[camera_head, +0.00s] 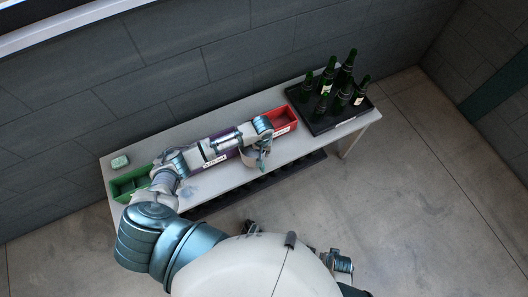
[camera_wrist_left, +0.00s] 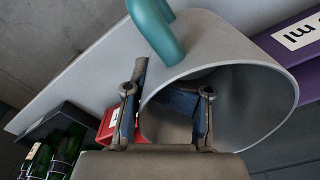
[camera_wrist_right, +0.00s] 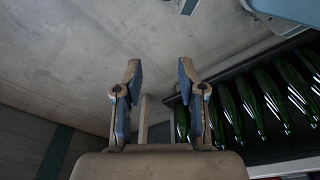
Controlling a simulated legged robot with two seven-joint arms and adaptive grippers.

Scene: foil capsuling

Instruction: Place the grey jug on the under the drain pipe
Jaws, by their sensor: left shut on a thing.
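The grey jug (camera_head: 251,158) is at the front of the table, just below my left gripper (camera_head: 263,140). In the left wrist view the jug (camera_wrist_left: 225,45) fills much of the picture, its wide mouth facing the camera and its teal handle (camera_wrist_left: 155,28) at the top. My left gripper (camera_wrist_left: 165,108) is shut on the jug's wall, one finger outside and the other inside the mouth. Whether the jug touches the table is hard to tell. My right gripper (camera_wrist_right: 160,100) is open and empty, away from the table top. I cannot make out a drain pipe.
A green bin (camera_head: 128,186), a purple labelled bin (camera_head: 204,148) and a red bin (camera_head: 285,121) line the table (camera_head: 230,182). A black tray (camera_head: 322,126) with several green bottles stands at the right. More bottles (camera_wrist_right: 265,105) lie on a lower rack. The front table strip is mostly clear.

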